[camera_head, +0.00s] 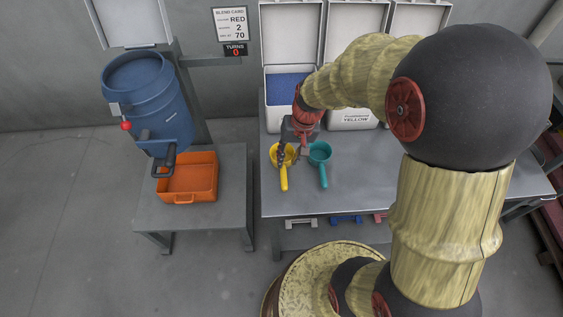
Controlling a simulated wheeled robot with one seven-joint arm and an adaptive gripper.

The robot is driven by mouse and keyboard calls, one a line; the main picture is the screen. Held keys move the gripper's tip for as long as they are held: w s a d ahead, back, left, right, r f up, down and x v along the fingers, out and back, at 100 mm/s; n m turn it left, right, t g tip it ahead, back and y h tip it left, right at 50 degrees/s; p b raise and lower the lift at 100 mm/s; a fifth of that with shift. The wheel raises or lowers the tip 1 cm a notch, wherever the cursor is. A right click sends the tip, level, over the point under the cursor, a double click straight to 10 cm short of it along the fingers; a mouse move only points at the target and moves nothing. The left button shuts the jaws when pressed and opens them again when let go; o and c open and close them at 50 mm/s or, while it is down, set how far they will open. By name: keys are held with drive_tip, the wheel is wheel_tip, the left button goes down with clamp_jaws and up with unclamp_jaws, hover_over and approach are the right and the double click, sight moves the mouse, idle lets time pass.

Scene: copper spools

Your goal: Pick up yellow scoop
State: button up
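The yellow scoop (284,180) lies on the grey table, with its handle pointing toward the table's front edge. My gripper (284,154) is over the scoop's round cup and hides part of it. The fingers are dark and small here, so I cannot tell whether they touch the scoop or are open or shut. A teal scoop (321,163) lies just to the right, also with its handle toward the front.
Behind the scoops stand white lidded bins; one holds blue material (283,89), another has a YELLOW label (357,118). A blue drum mixer (154,100) and an orange tray (187,184) are on the left table. Table (290,207) is bare in front.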

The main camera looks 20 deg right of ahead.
sight(284, 172)
wheel_tip(284, 172, down, 4)
drive_tip(key=shift+w+a+f+b, duration=0.1)
drive_tip(key=shift+w+f+b, duration=0.1)
drive_tip(key=shift+b, duration=0.25)
drive_tip(key=shift+a+f+b, duration=0.2)
drive_tip(key=shift+f+b, duration=0.25)
drive_tip(key=shift+f, duration=0.45)
drive_tip(key=shift+a+f+b, duration=0.2)
drive_tip(key=shift+f+b, duration=0.25)
drive_tip(key=shift+f, duration=0.45)
drive_tip(key=shift+a+f+b, duration=0.2)
drive_tip(key=shift+f+b, duration=0.25)
drive_tip(key=shift+f, duration=0.45)
drive_tip(key=shift+r, duration=0.1)
drive_tip(key=shift+c, duration=0.7)
drive_tip(key=c, duration=0.4)
clamp_jaws()
